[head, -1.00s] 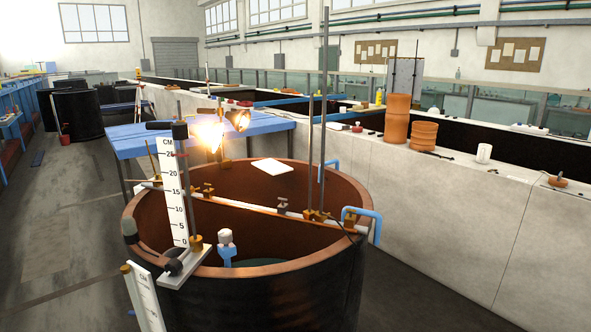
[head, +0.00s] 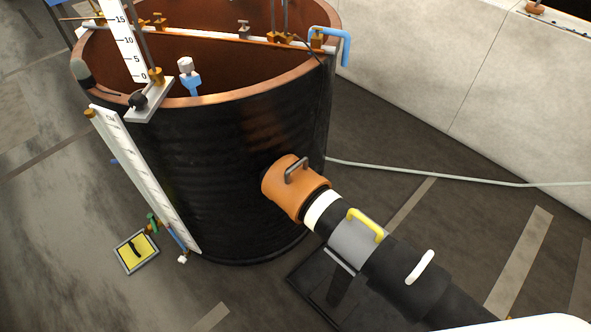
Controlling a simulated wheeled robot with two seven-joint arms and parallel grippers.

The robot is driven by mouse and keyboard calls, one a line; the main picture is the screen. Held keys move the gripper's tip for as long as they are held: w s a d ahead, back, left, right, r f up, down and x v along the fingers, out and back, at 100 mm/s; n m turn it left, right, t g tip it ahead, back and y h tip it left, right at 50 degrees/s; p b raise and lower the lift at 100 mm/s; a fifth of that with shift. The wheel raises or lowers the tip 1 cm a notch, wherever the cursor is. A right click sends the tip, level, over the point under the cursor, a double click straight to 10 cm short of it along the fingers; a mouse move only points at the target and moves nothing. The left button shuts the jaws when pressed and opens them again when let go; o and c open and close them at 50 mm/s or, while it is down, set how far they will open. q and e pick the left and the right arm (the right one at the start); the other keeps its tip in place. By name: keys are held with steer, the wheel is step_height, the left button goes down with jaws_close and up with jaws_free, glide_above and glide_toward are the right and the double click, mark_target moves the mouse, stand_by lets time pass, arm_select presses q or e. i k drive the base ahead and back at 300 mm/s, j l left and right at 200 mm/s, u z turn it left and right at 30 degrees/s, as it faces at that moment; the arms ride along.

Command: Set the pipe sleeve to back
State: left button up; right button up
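A black pipe (head: 385,268) runs from the side of a large black tank toward the lower right. An orange collar (head: 285,199) with a dark handle sits on the pipe where it meets the tank. A white ring (head: 318,212) comes after it, then a grey sleeve (head: 349,244) with a yellow handle (head: 366,223). Farther along, a white handle (head: 420,267) stands on a thicker black section. I cannot tell for sure which of these bands is the pipe sleeve. Neither gripper shows in the head view.
The tank (head: 235,165) has a copper-coloured rim with a scale and clamps. A sloping white gauge (head: 150,182) leans along its left side. A small yellow panel (head: 136,251) lies at floor level. A pale hose (head: 430,175) runs right across the floor before a concrete wall (head: 440,70).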

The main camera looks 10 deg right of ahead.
mark_target(408, 279)
steer(key=z, duration=1.55)
